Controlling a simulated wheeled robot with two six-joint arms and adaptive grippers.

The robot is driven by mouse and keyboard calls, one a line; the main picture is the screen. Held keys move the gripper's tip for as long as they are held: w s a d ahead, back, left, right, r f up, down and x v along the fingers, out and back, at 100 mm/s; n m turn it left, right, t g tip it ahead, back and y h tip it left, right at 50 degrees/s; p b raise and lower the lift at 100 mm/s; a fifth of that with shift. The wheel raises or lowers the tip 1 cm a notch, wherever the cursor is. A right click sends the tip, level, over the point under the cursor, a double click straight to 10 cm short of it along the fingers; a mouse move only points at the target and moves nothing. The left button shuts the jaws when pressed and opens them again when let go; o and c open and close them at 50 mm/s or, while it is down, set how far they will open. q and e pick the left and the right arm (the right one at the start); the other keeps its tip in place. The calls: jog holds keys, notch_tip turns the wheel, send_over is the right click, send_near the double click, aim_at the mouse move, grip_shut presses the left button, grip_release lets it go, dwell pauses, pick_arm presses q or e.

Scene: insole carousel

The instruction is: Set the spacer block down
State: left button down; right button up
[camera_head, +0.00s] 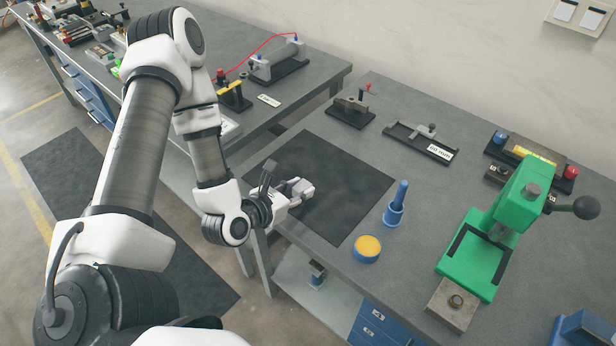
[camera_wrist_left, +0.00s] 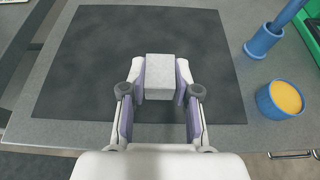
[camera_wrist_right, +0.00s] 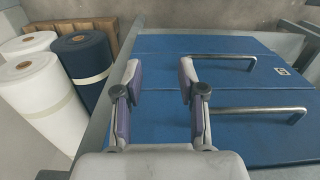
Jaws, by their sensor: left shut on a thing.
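The spacer block (camera_wrist_left: 159,76) is a light grey block between the fingertips of my left gripper (camera_wrist_left: 159,88) in the left wrist view. The gripper is shut on it, over the near part of the dark mat (camera_wrist_left: 85,45) on the table. I cannot tell whether the block touches the mat. In the head view my left gripper (camera_head: 303,190) is above the mat (camera_head: 345,180), and the block is hard to make out. My right gripper (camera_wrist_right: 160,85) is open and empty in the right wrist view, in front of blue drawers (camera_wrist_right: 225,80) with metal handles.
A blue pot with yellow contents (camera_head: 367,248) and a blue stand (camera_head: 396,205) are right of the mat. A green press (camera_head: 475,262) stands farther right. A fixture with a label (camera_head: 420,142) lies behind. White and blue rolls (camera_wrist_right: 85,65) stand left of the drawers.

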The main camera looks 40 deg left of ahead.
aim_at(307, 176)
pick_arm(q)
jog(key=w+b, duration=0.1)
jog(key=w+a+f+b, duration=0.1)
jog(key=b, duration=0.1)
jog(key=w+b, duration=0.1)
jog(key=b, duration=0.1)
jog(key=shift+a+f, duration=0.15)
jog(key=shift+a, duration=0.1)
jog(key=shift+w+a+b, duration=0.5)
jog(key=shift+w+b, duration=0.05)
jog(key=shift+w, duration=0.35)
jog(key=w, duration=0.1)
jog(key=w+a+p, duration=0.1)
jog(key=w, duration=0.1)
jog(key=w+a, duration=0.1)
jog(key=shift+w+a+r+p, duration=0.15)
jog(key=shift+w+r+p, duration=0.05)
jog(key=shift+w+p, duration=0.2)
notch_tip(307, 176, down, 3)
jog(key=shift+w+a+f, duration=0.1)
jog(key=shift+w+f, duration=0.15)
jog(key=shift+f, duration=0.15)
pick_arm(e)
notch_tip(307, 176, down, 6)
jog(key=shift+r, duration=0.1)
